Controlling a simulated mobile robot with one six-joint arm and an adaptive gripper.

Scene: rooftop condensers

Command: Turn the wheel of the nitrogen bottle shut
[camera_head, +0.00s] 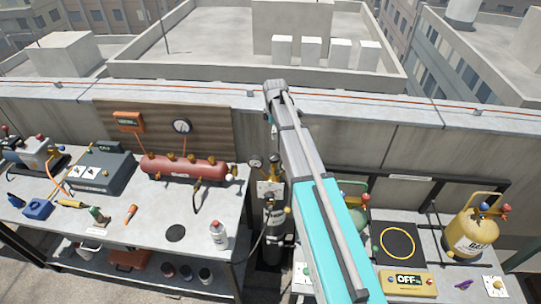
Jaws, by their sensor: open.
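A dark, slim bottle (273,246) stands upright in the gap between the two benches, at the wall. It looks like the nitrogen bottle. Two small round gauges (256,163) show above it, with a pale label plate (268,188) below them. A dark hose runs from near its top down to the left. Its wheel is too small to make out for certain. My arm rises from the bottom of the picture, just right of the bottle, to a joint above the wall's top edge. My gripper is not visible, so its place relative to the wheel cannot be seen.
The left bench (150,225) carries a red manifold (184,167), a white can (218,236) and tools. The right bench (445,255) carries a yellow tank (471,236), a scale marked OFF (407,283) and a green tank (354,203) partly behind my arm. The parapet (440,150) runs behind.

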